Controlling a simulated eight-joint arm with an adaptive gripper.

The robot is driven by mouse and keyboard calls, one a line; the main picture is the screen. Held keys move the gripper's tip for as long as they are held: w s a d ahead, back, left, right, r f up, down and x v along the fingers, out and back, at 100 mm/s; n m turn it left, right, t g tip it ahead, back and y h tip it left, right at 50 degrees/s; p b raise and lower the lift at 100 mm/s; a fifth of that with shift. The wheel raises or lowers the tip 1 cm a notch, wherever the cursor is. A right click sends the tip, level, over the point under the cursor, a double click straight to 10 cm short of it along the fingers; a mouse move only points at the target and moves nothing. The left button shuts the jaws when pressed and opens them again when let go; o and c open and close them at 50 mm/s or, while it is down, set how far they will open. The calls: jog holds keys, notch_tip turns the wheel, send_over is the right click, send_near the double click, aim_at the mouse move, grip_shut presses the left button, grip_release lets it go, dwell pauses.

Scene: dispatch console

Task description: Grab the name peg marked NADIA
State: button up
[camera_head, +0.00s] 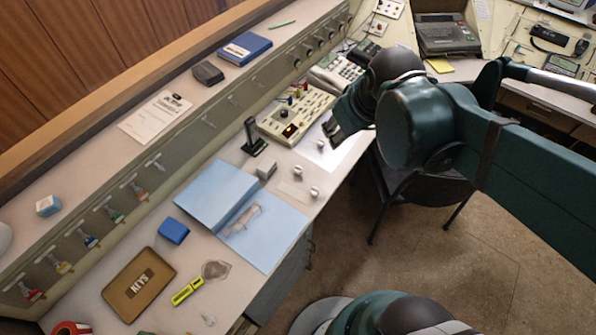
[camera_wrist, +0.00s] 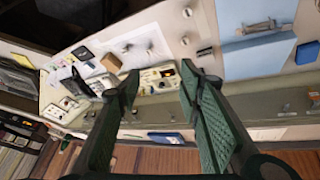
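No lettering reading NADIA is legible in either view. Three small pale pegs stand on the desk: one (camera_head: 320,144) on a white sheet, a middle one (camera_head: 297,169), and a near one (camera_head: 314,192) beside the blue folder. Two pale pegs also show in the wrist view, one (camera_wrist: 187,12) near the folder and one (camera_wrist: 184,41) below it. My gripper (camera_head: 330,131) hangs over the desk near the peg on the white sheet. In the wrist view my gripper (camera_wrist: 160,76) is open with nothing between its fingers.
A button console (camera_head: 297,115) lies beyond the pegs, with a black handset (camera_head: 251,138) standing to its left. An open blue folder (camera_head: 275,240) lies nearer. A brown KEYS tray (camera_head: 122,300) and yellow marker (camera_head: 187,291) lie at lower left.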

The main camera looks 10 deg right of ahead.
jog(key=w+a+f+n+g+b, duration=0.2)
jog(key=w+a+f+n+g, duration=0.15)
jog(key=w+f+n, duration=0.55)
jog(key=n+g+b, duration=0.2)
jog(key=n, duration=0.2)
send_over(298, 169)
notch_tip(298, 169, down, 16)
jog(key=shift+d+r, duration=0.1)
jog(key=shift+a+f+n, duration=0.2)
jog(key=shift+f+n, duration=0.2)
jog(key=shift+f, duration=0.3)
jog(key=shift+w+f, duration=0.1)
jog(key=shift+f+b, duration=0.5)
jog(key=shift+f, duration=0.7)
jog(key=shift+d+f+b, duration=0.1)
jog(key=shift+f+b, duration=0.7)
jog(key=shift+f, duration=1.85)
